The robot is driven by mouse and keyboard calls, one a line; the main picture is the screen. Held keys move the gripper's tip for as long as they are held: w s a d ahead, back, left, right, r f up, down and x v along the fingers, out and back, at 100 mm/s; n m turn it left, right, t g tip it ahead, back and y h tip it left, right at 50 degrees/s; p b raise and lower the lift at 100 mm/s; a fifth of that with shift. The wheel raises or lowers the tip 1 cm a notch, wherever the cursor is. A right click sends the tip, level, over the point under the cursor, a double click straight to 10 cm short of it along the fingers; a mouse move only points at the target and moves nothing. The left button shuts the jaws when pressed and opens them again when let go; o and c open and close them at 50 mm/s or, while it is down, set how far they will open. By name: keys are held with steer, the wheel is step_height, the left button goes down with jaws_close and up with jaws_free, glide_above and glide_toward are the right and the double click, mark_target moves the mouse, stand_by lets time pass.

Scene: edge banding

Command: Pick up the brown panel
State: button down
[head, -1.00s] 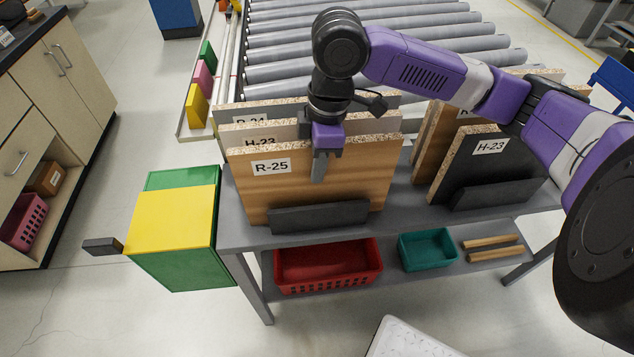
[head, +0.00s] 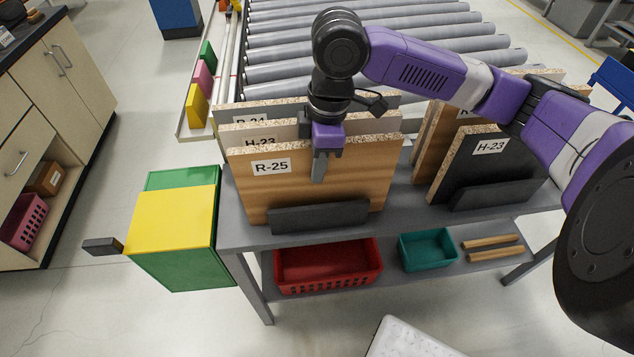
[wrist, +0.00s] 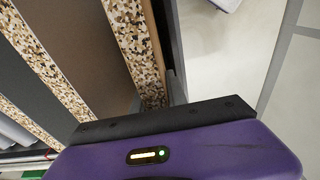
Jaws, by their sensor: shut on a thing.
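The brown panel (head: 355,180), wood-grained with a speckled top edge and an "R-25" label, stands upright at the front of the left group on the grey table. My gripper (head: 319,166) points down over its top edge and is shut on it, with one finger in front of the face. The other finger is hidden behind the panel in the head view. In the wrist view the panel's speckled edge (wrist: 152,88) runs down to the gripper. The panel's lower edge sits behind a dark grey holder block (head: 318,217).
Close behind stand a panel marked "H-23" (head: 230,131) and another labelled panel (head: 225,111). A dark "H-23" panel (head: 478,165) stands to the right. A red basket (head: 328,266) and a teal bin (head: 427,249) are on the lower shelf. Rollers (head: 400,48) lie behind.

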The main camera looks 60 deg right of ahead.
steer(key=shift+r, duration=0.15)
stand_by(0.4)
step_height(320, 180, up, 18)
steer(key=p, duration=0.1)
stand_by(0.5)
steer(key=shift+s, duration=0.1)
